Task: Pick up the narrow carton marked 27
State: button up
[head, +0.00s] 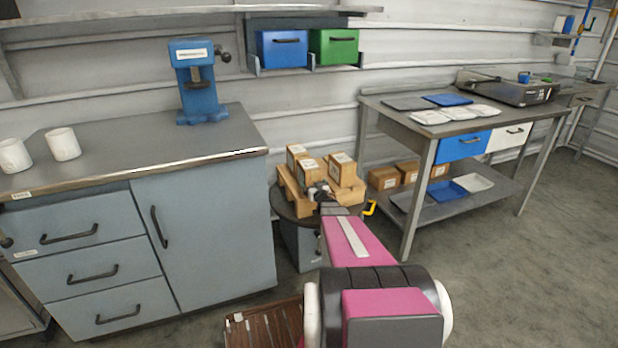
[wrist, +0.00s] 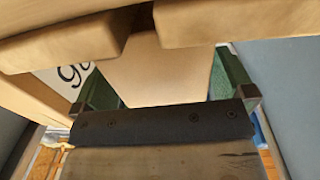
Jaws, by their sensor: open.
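Several brown cartons with white labels stand close together on a round dark stand (head: 283,207), among them a rear carton (head: 296,157), a middle carton (head: 311,169) and a right carton (head: 343,172). Their labels are too small to read, so I cannot tell which is marked 27. My gripper (head: 322,190) is at the front of this group, partly hidden by my pink arm. In the wrist view my gripper (wrist: 165,88) is open, with green fingers on either side of a plain tan carton face (wrist: 155,72). I cannot tell whether they touch it. A partly cut-off label (wrist: 75,76) shows at left.
Tan edges (wrist: 220,22) cross the top of the wrist view, very near. A blue-grey cabinet (head: 205,238) stands left of the stand, and a metal workbench (head: 412,200) stands right, with more cartons (head: 383,178) on its lower shelf. Floor at right (head: 520,270) is clear.

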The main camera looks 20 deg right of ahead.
jog(key=w, duration=0.2)
jog(key=shift+w, duration=0.4)
jog(key=c, duration=1)
